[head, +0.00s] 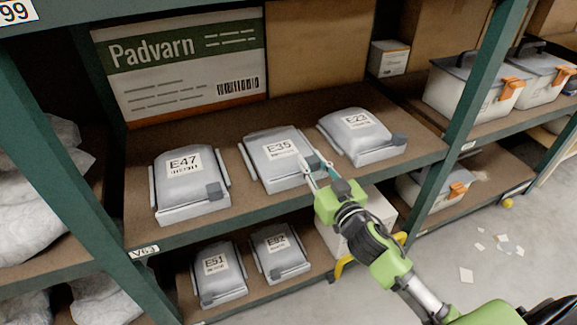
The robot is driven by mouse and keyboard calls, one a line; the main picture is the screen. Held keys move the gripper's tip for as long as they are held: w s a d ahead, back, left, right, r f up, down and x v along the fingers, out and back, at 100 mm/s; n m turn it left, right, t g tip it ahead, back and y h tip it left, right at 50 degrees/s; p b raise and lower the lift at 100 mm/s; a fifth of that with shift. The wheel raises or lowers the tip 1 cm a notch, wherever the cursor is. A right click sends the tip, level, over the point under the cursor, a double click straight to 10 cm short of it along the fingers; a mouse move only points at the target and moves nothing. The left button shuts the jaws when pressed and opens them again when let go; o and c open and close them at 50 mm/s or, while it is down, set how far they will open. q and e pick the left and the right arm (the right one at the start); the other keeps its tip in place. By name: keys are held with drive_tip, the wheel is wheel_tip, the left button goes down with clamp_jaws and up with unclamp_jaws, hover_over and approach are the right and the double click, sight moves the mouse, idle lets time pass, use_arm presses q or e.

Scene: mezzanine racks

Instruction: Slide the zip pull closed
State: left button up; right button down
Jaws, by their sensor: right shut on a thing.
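Several grey zip pouches with printed labels sit on the shelves. My right gripper (312,170) reaches in from the lower right to the front right corner of the pouch marked E35 (270,150). It is shut on the dark zip pull (313,162) there, and its fingers partly hide that pull. The pouch E47 (185,165) stands to the left with its dark pull (214,190) at the front right. The pouch E23 (355,125) stands to the right with its dark pull (398,139) at its right end. My left gripper does not show.
Green rack posts (466,95) frame the brown shelf (130,205). Pouches E51 (213,262) and E82 (272,240) lie on the lower shelf. A Padvarn box (165,85) stands behind. A white box (350,235) sits under my right arm. Paper scraps (466,275) lie on the floor.

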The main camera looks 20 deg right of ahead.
drive_tip(key=shift+d, duration=0.8)
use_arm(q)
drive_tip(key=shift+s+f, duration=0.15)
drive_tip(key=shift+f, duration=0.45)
use_arm(e)
drive_tip(key=c, duration=1.7)
unclamp_jaws()
drive_tip(key=shift+s, duration=0.15)
drive_tip(key=s, duration=1.1)
drive_tip(key=shift+s+d, duration=0.15)
drive_tip(key=shift+s, duration=0.2)
